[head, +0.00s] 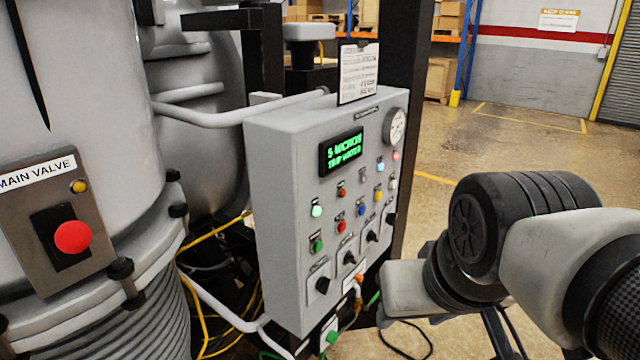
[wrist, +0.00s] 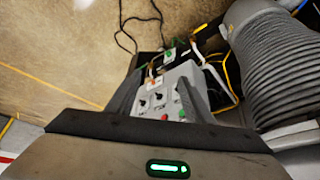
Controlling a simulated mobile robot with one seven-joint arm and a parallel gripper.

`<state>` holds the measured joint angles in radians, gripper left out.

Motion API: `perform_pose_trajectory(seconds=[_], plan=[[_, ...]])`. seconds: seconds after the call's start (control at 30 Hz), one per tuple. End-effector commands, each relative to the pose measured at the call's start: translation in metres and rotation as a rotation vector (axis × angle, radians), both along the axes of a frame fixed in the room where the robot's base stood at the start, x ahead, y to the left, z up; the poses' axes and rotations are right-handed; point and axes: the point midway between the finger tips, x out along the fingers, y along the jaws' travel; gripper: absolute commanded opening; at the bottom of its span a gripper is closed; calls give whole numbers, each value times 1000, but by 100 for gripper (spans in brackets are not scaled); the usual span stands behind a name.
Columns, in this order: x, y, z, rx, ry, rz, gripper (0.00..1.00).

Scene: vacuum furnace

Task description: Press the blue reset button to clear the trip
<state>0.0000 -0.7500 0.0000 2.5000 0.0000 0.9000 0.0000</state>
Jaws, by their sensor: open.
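The blue reset button (head: 361,209) is a small round cap on the grey control panel (head: 283,200), right of a red button (head: 340,227) and above the black knobs. A green-lit display (head: 343,152) on the panel reads "5 MICRON" and "TRIP WATER". My gripper (wrist: 160,82) shows in the wrist view with its two dark fingers apart and nothing held. Part of the panel (wrist: 182,76), with knobs, a red button and a green button, shows between and beyond the fingers. I cannot make out the blue button there. In the head view my arm is right of the panel; the fingers cannot be made out.
A pressure gauge (head: 395,126) and a tag (head: 358,73) are at the panel's top. Left stands a grey furnace vessel (head: 85,110) with a red main valve button (head: 73,237). Cables (head: 225,335) run below. Open floor (head: 510,145) lies behind at the right.

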Motion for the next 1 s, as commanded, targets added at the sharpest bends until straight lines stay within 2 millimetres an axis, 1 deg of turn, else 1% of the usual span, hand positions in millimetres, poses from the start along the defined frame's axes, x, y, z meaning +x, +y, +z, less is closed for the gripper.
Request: perform_pose_trajectory(seconds=[0.27, 0.3, 0.37, 0.5, 0.57, 0.6, 1.0], plan=[[0, 0, 0, 0, 0, 0, 47], [0, 0, 0, 0, 0, 0, 46], [0, 0, 0, 0, 0, 0, 36], [0, 0, 0, 0, 0, 0, 12], [0, 0, 0, 0, 0, 0, 2], [0, 0, 0, 0, 0, 0, 0], [0, 0, 0, 0, 0, 0, 0]])
